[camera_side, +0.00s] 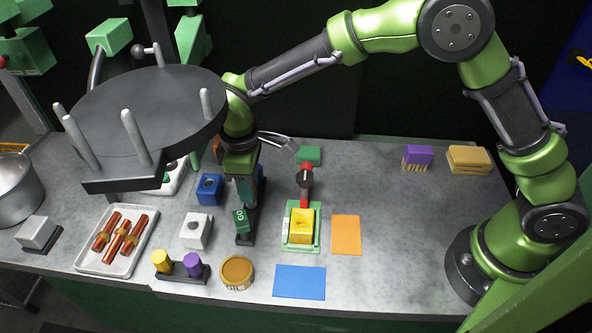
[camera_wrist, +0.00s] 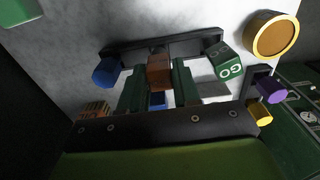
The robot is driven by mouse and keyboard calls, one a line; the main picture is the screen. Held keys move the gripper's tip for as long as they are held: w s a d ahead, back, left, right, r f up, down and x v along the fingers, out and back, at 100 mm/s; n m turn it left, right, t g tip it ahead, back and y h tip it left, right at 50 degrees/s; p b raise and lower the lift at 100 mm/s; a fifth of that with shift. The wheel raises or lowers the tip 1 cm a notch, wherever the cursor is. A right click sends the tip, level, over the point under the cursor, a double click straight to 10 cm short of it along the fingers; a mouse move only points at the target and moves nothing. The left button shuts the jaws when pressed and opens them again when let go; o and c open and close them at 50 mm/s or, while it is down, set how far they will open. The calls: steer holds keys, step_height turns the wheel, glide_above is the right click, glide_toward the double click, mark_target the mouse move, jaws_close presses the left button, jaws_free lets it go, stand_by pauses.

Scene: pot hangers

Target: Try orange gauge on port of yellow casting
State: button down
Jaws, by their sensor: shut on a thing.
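The orange gauge (camera_wrist: 159,71) shows between my fingers in the wrist view. My gripper (camera_wrist: 160,88) is shut on it, at the middle of a dark rack (camera_wrist: 124,46). A blue gauge (camera_wrist: 105,73) is at one end of the rack and a green gauge marked GO (camera_wrist: 226,63) at the other. In the side view my gripper (camera_side: 242,178) points down over the rack, and the orange gauge is hidden there. I cannot tell whether it is clear of the rack. The yellow casting (camera_side: 300,228) sits in a green fixture (camera_side: 301,248) to the right; its port is hard to make out.
A red and black clamp (camera_side: 304,180) stands behind the yellow casting. Blue (camera_side: 209,189) and white (camera_side: 196,232) castings stand left of the rack. A blue mat (camera_side: 300,282) and an orange mat (camera_side: 346,235) lie near the fixture.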

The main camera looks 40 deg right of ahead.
steer(key=shift+r, duration=0.15)
steer(key=shift+r, duration=2.65)
steer(key=shift+r, duration=0.1)
steer(key=shift+r, duration=0.4)
steer(key=s+d+r+n, duration=0.3)
steer(key=s+d+n, duration=0.1)
steer(key=s+n, duration=0.7)
steer(key=shift+s+d+r+n, duration=0.15)
steer(key=shift+r+n, duration=0.05)
steer(key=shift+n, duration=0.3)
steer(key=shift+f, duration=0.1)
steer(key=shift+f, duration=2.85)
